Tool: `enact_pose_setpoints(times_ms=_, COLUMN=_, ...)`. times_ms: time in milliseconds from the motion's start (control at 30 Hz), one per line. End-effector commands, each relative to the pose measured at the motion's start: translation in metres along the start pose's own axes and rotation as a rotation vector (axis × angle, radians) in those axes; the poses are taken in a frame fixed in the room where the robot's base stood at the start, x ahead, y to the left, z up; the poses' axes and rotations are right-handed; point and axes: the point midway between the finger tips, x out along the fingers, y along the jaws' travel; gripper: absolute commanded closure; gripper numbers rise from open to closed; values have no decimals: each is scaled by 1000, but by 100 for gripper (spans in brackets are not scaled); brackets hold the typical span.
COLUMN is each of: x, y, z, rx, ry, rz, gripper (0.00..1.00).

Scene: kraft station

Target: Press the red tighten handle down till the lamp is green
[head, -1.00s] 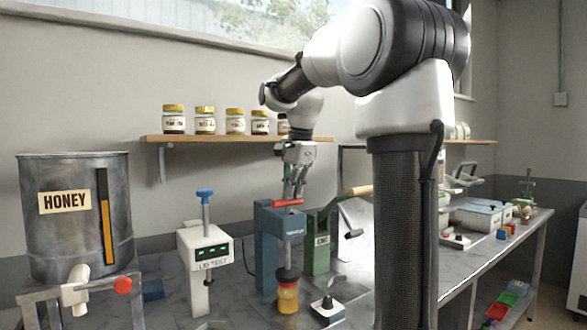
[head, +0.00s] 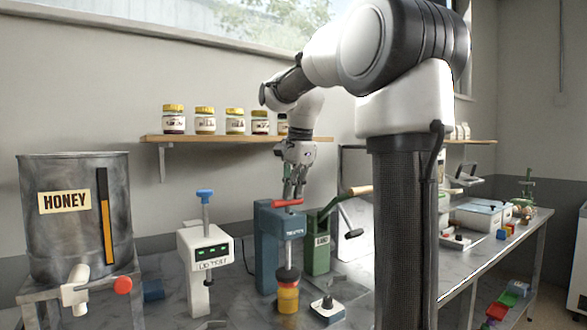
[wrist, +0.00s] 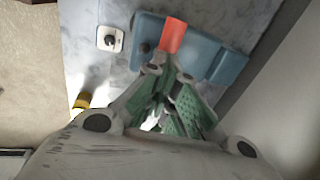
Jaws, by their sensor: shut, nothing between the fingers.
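The red tighten handle (head: 287,203) lies across the top of a blue-grey press (head: 268,245). In the wrist view the handle (wrist: 173,36) sticks out beyond the fingertips. My gripper (head: 293,192) is shut and empty, pointing down just above the handle; its green-padded fingers (wrist: 165,75) show in the wrist view. Whether the tips touch the handle I cannot tell. A jar with amber contents (head: 288,298) stands under the press head. The press lamp is not clearly visible; the small green lights I see are on the white lid test unit (head: 212,252).
A honey tank (head: 75,215) stands at the left. A green press with a wooden handle (head: 318,245) stands close to the right of the blue-grey one. A small box with a black knob (head: 327,307) sits in front. A shelf of jars (head: 235,137) is behind.

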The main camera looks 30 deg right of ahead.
Motion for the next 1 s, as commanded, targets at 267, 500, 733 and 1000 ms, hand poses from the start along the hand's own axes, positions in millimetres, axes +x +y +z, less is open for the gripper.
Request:
enact_pose_setpoints(times_ms=267, x=15, y=8, z=3, rx=2, ry=-15, rz=43, gripper=100)
enact_pose_setpoints(times_ms=500, x=15, y=8, z=3, rx=2, ry=-15, rz=43, gripper=100)
enact_pose_setpoints(times_ms=733, x=9, y=8, z=2, rx=2, ry=-14, rz=38, gripper=100)
enact_pose_setpoints(times_ms=1000, x=-46, y=10, z=-7, rx=-1, ry=-4, rz=0, gripper=100)
